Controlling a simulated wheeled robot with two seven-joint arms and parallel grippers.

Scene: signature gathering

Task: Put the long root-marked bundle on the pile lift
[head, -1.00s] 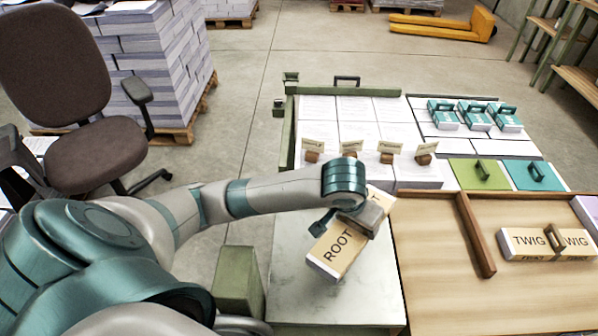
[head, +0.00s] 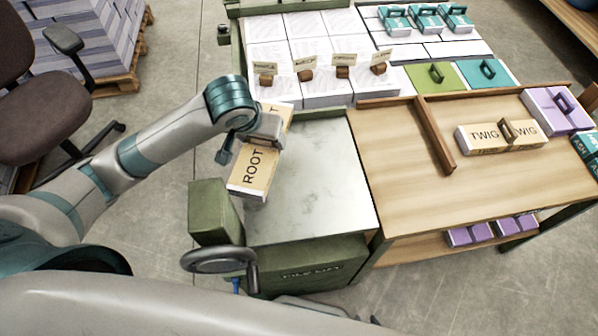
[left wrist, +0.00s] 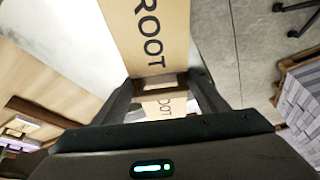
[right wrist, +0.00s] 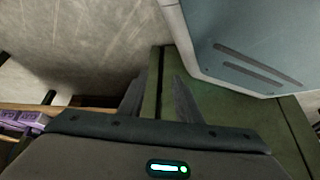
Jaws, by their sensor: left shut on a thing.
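The long root-marked bundle (head: 252,165) is a tan-wrapped paper block with ROOT printed on it. My left gripper (head: 262,130) is shut on it near its middle. The bundle is held at a slant over the left edge of the pile lift's pale top plate (head: 315,185); any gap beneath it is hard to judge. The left wrist view shows the ROOT wrap (left wrist: 150,35) running out between the fingers. The green pile lift body (head: 310,268) carries a label and a hand wheel. My right gripper (right wrist: 161,80) shows only in its wrist view, its fingers apart and empty, near green and blue-grey surfaces.
Paper stacks with small signs (head: 325,90) stand behind the lift. A green post (head: 215,210) rises at the lift's left. Most of the plate is clear.

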